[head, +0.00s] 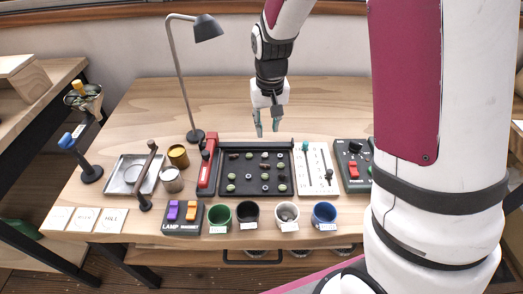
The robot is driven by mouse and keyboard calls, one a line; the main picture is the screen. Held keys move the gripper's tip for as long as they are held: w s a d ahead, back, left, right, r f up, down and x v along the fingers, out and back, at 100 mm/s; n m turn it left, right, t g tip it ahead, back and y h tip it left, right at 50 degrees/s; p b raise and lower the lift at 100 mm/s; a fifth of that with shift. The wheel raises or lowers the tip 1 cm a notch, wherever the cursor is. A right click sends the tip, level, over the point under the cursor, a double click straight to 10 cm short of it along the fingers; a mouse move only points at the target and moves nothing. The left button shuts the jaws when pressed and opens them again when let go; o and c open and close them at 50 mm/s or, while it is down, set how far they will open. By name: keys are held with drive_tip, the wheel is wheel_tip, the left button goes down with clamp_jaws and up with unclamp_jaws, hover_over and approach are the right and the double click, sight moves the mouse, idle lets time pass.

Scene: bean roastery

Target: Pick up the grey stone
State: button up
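A dark sorting tray (290,193) lies on the wooden table and holds several small pieces, mostly pale green, some dark brown. One small greyish piece (265,177) near the tray's middle may be the grey stone, but it is too small to be sure. My gripper (267,131) hangs above the table behind the tray's far edge, pointing down. Its two fingers are apart with nothing visible between them. It touches nothing that I can see.
Green (219,217), dark (247,215), whitish (286,216) and blue (324,215) cups stand along the front edge. A red-handled lever (207,165) flanks the tray at left, a slider panel (314,169) at right. A lamp (194,134) stands behind left. The back of the table is clear.

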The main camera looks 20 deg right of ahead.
sight(265, 154)
drive_tip(key=f, duration=0.4)
drive_tip(key=f+b, duration=0.1)
drive_tip(key=f, duration=0.2)
drive_tip(key=w+f, duration=0.1)
drive_tip(key=f, duration=0.3)
drive_tip(key=shift+f, duration=0.35)
drive_tip(key=c, duration=0.5)
